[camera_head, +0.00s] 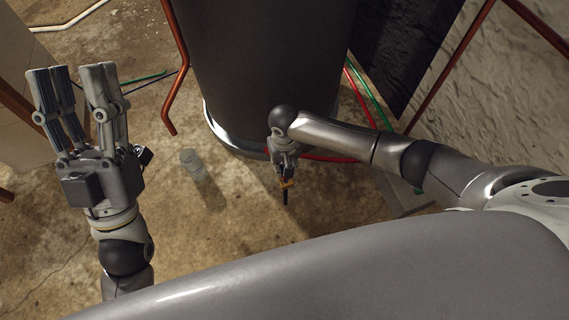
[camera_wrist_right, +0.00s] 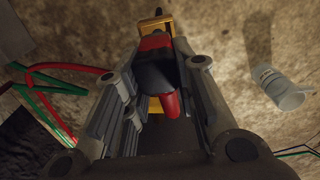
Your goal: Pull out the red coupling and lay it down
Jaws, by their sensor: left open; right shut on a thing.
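My right gripper (camera_head: 286,174) points down beside the large dark cylinder and is shut on a red, black and yellow thing (camera_wrist_right: 156,44). In the right wrist view this thing lies between the fingers, with a yellow end beyond the tips and a rounded red part nearer the palm. In the head view its yellow part (camera_head: 287,184) and a dark rod show below the gripper. Whether its red part is the red coupling I cannot tell; the fingers hide much of it. My left gripper (camera_head: 77,76) is open and empty, raised at the left.
The large dark cylinder (camera_head: 265,65) stands behind my right gripper. Red and green tubes (camera_wrist_right: 65,80) run near the cylinder. A copper-coloured pipe (camera_head: 177,85) stands left of it. Floor around the vessel is clear.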

